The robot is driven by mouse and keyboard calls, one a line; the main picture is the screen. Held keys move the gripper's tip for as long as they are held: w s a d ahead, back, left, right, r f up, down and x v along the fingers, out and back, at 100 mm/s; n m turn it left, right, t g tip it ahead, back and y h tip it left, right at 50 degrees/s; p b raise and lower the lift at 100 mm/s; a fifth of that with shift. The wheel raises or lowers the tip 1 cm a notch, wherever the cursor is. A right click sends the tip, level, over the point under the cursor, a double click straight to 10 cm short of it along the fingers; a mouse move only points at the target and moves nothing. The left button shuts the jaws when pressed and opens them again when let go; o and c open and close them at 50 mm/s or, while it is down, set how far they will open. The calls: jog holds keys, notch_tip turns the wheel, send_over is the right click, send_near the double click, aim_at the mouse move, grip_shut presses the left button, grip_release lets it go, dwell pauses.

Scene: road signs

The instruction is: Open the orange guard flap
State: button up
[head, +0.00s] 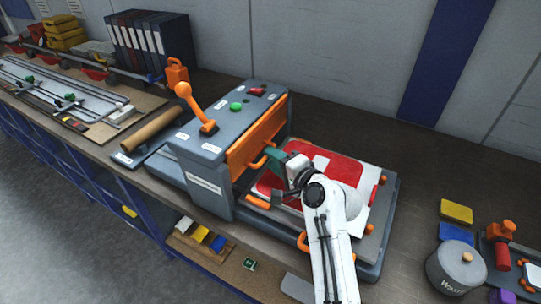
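The orange guard flap (245,148) is a flat panel along the right side of the grey press-like machine (208,186). A small orange handle (258,163) sticks out near its lower edge. My white arm reaches up from the bottom of the head view. My gripper (271,157), with teal fingers, is at the flap beside the handle. I cannot tell whether the fingers touch or hold the handle, because the fingertips are small and partly hidden.
A red and white sign sheet (341,168) lies on the machine's bed under my arm. An orange lever (195,106), a green button (236,106) and a red switch (257,91) top the machine. A grey waste pot (456,268) stands at right. Bare bench lies behind the bed.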

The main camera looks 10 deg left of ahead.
jog(key=shift+x, duration=1)
jog(key=shift+c, duration=0.3)
grip_shut()
